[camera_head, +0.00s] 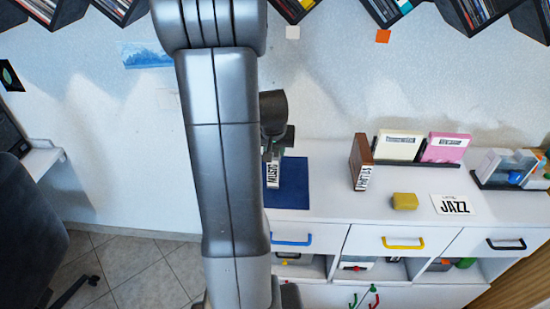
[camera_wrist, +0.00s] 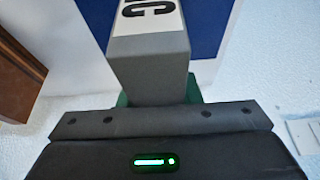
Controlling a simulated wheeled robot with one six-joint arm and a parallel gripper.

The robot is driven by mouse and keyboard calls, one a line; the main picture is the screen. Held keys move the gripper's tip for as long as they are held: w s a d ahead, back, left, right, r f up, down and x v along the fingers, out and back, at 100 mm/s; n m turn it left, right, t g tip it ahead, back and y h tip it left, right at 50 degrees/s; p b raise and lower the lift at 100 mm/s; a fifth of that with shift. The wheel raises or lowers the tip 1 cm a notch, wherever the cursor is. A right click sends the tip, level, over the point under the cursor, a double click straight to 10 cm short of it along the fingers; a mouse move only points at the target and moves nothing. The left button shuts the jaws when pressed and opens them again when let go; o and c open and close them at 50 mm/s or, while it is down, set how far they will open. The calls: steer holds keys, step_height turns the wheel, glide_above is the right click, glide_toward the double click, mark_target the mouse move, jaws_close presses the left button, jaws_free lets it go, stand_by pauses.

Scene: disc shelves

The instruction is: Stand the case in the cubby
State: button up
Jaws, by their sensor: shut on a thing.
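My gripper (camera_head: 272,154) is shut on a grey case (camera_wrist: 150,70) with a white label (camera_head: 272,173). Green finger pads show on both sides of the case in the wrist view. Zigzag wall cubbies (camera_head: 397,8) run along the top of the head view, cut off by its edge. My arm hides part of the wall and the cubby row.
A brown case (camera_head: 360,150) stands right of the mat. A dark chair (camera_head: 30,220) is at left. Floor shows between.

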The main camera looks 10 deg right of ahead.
mark_target(273, 150)
steer(key=shift+f, duration=1.6)
steer(key=shift+f, duration=0.1)
steer(key=o, duration=1.1)
steer(key=shift+r, duration=0.55)
steer(key=v, duration=1.1)
steer(key=shift+s+a, duration=0.1)
steer(key=shift+s, duration=0.15)
steer(key=x, duration=1.2)
steer(key=shift+w+f, duration=0.1)
steer(key=shift+f, duration=0.15)
steer(key=shift+r, duration=0.2)
